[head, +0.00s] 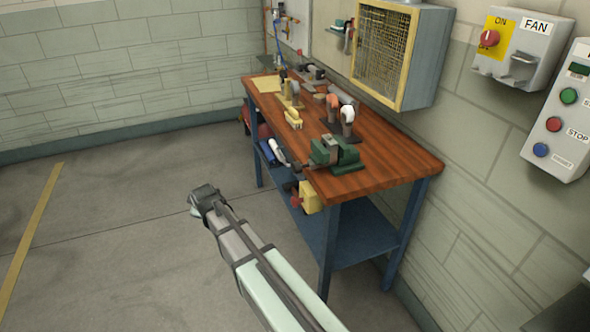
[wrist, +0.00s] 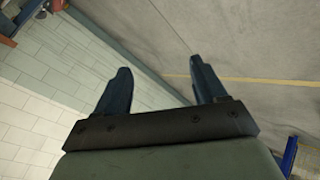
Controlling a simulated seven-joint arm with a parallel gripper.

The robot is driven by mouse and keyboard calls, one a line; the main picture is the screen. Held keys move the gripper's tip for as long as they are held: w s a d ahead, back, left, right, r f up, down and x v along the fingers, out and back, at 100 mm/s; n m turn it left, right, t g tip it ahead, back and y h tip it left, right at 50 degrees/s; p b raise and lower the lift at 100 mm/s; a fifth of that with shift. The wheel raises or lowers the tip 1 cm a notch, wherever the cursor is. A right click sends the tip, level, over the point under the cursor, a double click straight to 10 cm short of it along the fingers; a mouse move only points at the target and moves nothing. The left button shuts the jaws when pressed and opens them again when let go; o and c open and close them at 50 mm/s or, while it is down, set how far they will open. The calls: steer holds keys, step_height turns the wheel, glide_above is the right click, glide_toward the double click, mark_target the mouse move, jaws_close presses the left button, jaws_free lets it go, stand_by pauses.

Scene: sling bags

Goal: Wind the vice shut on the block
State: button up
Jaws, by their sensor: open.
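The green vice (head: 336,153) sits on the near right part of the wooden workbench top. A small pale piece shows at its jaws, probably the block, but it is too small to tell how the jaws stand against it. The vice's dark screw end and handle (head: 300,166) point left over the bench's front edge. My gripper (wrist: 162,85) is open and empty in the wrist view, its two dark fingers wide apart over floor and wall. In the head view my arm reaches up from the bottom, left of the bench and apart from the vice; the fingers cannot be made out there.
The workbench (head: 400,172) has blue legs and a lower shelf. Several tools stand farther back on its top. A yellow box (head: 310,197) hangs at its front edge below the vice. A mesh-fronted cabinet (head: 382,52) and fan switch (head: 520,45) are on the wall. Floor left is clear.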

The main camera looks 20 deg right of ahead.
steer(key=w+d+f+n+g+h, duration=0.1)
steer(key=d+f+n+g+h, duration=0.15)
steer(key=d+f+h, duration=0.2)
steer(key=n+g+h, duration=0.4)
steer(key=g+h, duration=0.2)
steer(key=h, duration=0.9)
glide_toward(292, 169)
steer(key=d, duration=1.1)
steer(key=shift+s, duration=0.15)
steer(key=shift+c, duration=0.3)
steer(key=c, duration=1)
steer(key=shift+m, duration=0.35)
